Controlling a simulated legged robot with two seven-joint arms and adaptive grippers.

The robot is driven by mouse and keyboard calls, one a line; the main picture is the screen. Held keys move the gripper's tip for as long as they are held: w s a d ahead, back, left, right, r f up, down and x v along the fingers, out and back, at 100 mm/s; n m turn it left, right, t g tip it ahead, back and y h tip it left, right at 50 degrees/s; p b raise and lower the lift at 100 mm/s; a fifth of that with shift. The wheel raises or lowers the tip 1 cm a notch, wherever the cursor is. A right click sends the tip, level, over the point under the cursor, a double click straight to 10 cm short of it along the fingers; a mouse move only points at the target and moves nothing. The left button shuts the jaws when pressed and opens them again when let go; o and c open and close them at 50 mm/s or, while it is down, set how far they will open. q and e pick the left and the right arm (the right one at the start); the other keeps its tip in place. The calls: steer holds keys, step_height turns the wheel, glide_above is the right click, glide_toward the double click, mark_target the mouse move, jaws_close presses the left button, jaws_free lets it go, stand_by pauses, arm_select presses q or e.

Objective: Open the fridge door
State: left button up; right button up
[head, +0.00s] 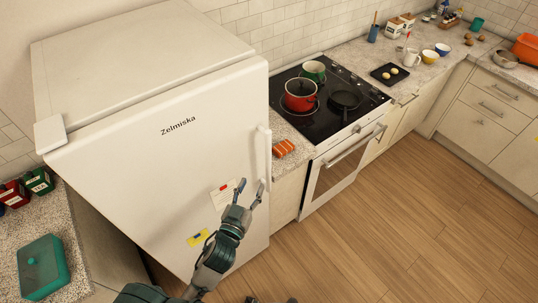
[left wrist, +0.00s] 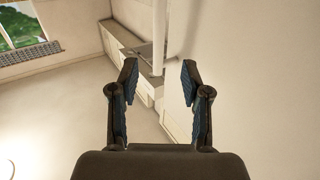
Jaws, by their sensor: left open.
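The white fridge (head: 165,150) stands at the left in the head view, its door shut. Its vertical white door handle (head: 264,155) is on the door's right edge. My left gripper (head: 251,187) is open and empty in front of the door, near the handle's lower end. In the left wrist view, my left gripper (left wrist: 159,75) has its fingers spread, and the white handle (left wrist: 159,35) shows between and beyond the fingertips. The pale door surface (left wrist: 255,80) fills the right side there. Small dark parts at the head view's bottom edge may be my right gripper, mostly cut off.
A stove (head: 325,105) with a red pot (head: 300,96) stands right of the fridge, past a narrow counter with an orange striped item (head: 284,148). A counter with a teal box (head: 43,267) is at the left. The wooden floor (head: 400,225) at the right is clear.

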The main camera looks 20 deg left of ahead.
mark_target(269, 155)
arm_select(q)
steer(key=w, duration=0.4)
steer(key=w+d, duration=0.1)
steer(key=w, duration=0.4)
steer(key=w+b, duration=0.1)
steer(key=w, duration=0.4)
steer(key=shift+w+d, duration=0.1)
steer(key=shift+d, duration=0.25)
steer(key=shift+w+a+f, duration=0.1)
steer(key=shift+w+a, duration=0.1)
steer(key=shift+w, duration=0.2)
steer(key=shift+a, duration=0.2)
arm_select(e)
steer(key=shift+f, duration=0.85)
steer(key=shift+a, duration=0.1)
arm_select(q)
steer(key=c, duration=0.8)
steer(key=shift+d, duration=0.2)
jaws_close()
